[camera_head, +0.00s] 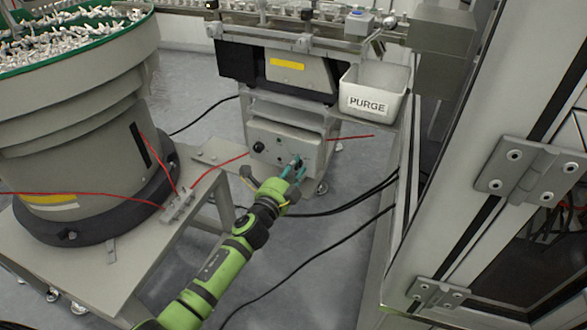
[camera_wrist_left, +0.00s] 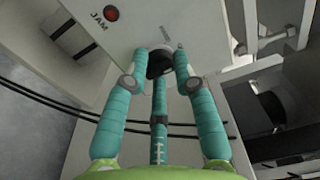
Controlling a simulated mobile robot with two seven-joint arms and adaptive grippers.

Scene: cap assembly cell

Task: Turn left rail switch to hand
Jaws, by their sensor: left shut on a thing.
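The rail control box (camera_head: 285,138) is a light grey box below the rail unit, with black knobs and small fittings on its front. My left gripper (camera_head: 296,170) reaches the right part of that front from below. In the left wrist view my teal gripper fingers (camera_wrist_left: 160,62) are shut on a black rotary switch (camera_wrist_left: 158,67) on the box's pale panel (camera_wrist_left: 165,18). The fingers cover its sides, and its pointer direction cannot be read. A label beside it is too small to read. My right gripper is not in view.
A red JAM lamp (camera_wrist_left: 111,13) sits on the same panel. A white PURGE bin (camera_head: 374,103) hangs above right of the box. A large feeder bowl (camera_head: 90,110) stands on a table at left. Red lines and black cables run around the box. A cabinet door (camera_head: 450,190) stands at right.

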